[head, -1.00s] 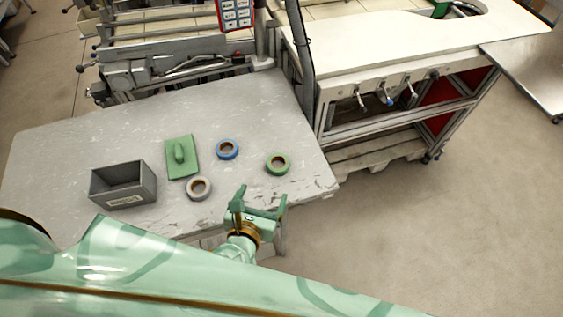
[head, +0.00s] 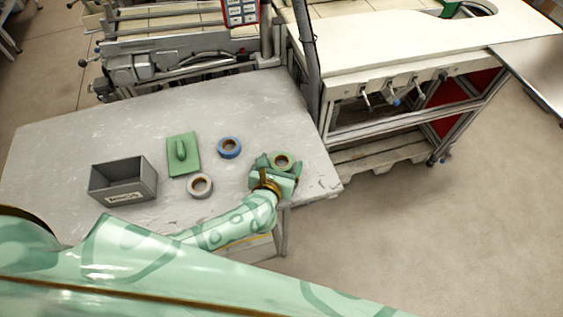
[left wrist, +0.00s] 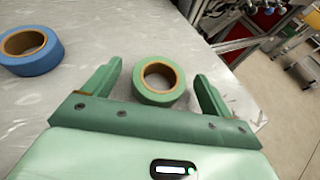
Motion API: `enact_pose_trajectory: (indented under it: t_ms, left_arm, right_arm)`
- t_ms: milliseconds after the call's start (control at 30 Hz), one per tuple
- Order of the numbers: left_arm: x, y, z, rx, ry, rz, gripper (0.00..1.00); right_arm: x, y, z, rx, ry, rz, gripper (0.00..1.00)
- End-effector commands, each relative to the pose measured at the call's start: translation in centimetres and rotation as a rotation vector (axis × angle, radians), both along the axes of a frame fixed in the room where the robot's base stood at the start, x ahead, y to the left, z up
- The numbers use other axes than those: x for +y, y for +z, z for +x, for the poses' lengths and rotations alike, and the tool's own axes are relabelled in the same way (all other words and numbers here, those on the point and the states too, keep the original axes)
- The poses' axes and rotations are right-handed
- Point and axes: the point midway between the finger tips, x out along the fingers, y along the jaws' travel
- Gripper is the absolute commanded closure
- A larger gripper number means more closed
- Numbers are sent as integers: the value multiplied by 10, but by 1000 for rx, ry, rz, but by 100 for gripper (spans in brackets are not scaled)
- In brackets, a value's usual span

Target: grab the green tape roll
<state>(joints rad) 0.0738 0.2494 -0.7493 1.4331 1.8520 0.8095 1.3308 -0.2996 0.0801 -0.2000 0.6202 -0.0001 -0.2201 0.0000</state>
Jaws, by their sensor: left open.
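The green tape roll (head: 283,160) lies flat near the right edge of the grey table. It also shows in the left wrist view (left wrist: 160,82), with a brown core. My left gripper (head: 280,165) is open at the roll. In the left wrist view the two fingers (left wrist: 157,88) stand on either side of the roll, with a gap on each side. I cannot tell how high the fingertips are above the table. My right gripper is not in view.
A blue tape roll (head: 229,148) and a grey tape roll (head: 200,186) lie left of the green one. A green float-like tool (head: 183,155) and a grey bin (head: 123,181) are farther left. The table (head: 80,135) ends just right of the roll.

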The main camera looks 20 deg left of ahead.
Motion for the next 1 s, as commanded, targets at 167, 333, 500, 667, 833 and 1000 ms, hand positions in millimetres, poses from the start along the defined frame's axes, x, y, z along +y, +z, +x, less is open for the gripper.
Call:
enact_pose_trajectory:
  t_ms: [167,333,500,667,833,1000]
  left_arm:
    - [0,0,0,0,0,0,43]
    - [0,0,0,0,0,0,64]
    - [0,0,-1,0,0,0,64]
    - [0,9,-1,-1,0,0,64]
    - [0,36,-1,-3,0,-3,64]
    - [-10,78,-35,-1,-1,-6,64]
  right_arm:
    - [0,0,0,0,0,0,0]
    - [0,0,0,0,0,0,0]
    - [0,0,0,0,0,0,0]
    - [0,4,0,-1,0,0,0]
    - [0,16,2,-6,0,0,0]
    - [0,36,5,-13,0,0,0]
